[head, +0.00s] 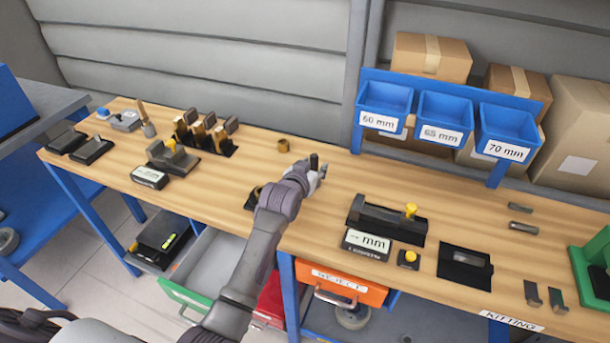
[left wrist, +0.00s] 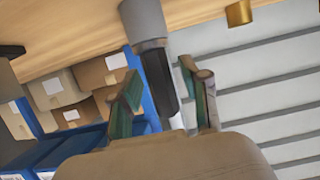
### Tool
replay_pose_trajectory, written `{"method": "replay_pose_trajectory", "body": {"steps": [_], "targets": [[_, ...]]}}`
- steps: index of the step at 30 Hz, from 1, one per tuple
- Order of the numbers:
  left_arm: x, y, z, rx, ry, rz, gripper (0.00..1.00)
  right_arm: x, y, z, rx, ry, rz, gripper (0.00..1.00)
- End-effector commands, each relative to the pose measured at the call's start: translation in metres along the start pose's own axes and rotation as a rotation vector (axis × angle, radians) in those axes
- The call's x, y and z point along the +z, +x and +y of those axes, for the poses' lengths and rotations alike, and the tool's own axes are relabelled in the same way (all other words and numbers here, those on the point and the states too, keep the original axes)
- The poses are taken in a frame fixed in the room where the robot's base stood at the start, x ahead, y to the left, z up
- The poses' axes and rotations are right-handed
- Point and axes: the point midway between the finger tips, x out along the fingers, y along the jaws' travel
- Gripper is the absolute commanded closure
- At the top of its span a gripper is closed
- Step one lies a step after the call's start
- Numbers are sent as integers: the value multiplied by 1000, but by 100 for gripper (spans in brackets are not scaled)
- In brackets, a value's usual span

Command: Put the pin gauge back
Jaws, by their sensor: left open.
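The pin gauge, a grey cylinder with a black handle, shows in the left wrist view (left wrist: 158,80), where the picture is upside down. In the head view only its dark handle (head: 314,160) shows clearly, at the middle of the bench. My left gripper (head: 313,172) is at the gauge. In the left wrist view its two green-padded fingers (left wrist: 165,90) are open, one on each side of the black handle, with gaps visible. The grey end is cut off by the frame edge. A black holder (head: 250,203) is partly hidden by my left arm. My right gripper is not in view.
A brass ring (head: 283,145) stands just behind and left of the gripper. A black rack (head: 222,150) with several handled tools is further left. A display device (head: 367,244) and a black tray (head: 465,279) lie right. Blue bins (head: 443,123) overhang the back.

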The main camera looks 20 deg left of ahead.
Motion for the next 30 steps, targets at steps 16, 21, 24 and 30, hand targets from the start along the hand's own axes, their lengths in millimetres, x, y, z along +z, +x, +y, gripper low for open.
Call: {"method": "replay_pose_trajectory", "body": {"steps": [16,21,24,30], "targets": [[1,-101,0,0,0,-1,54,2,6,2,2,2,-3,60],[0,-110,0,0,0,-1,54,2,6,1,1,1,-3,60],[0,-110,0,0,0,-1,54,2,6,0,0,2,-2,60],[0,-110,0,0,0,-1,54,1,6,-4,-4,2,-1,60]]}}
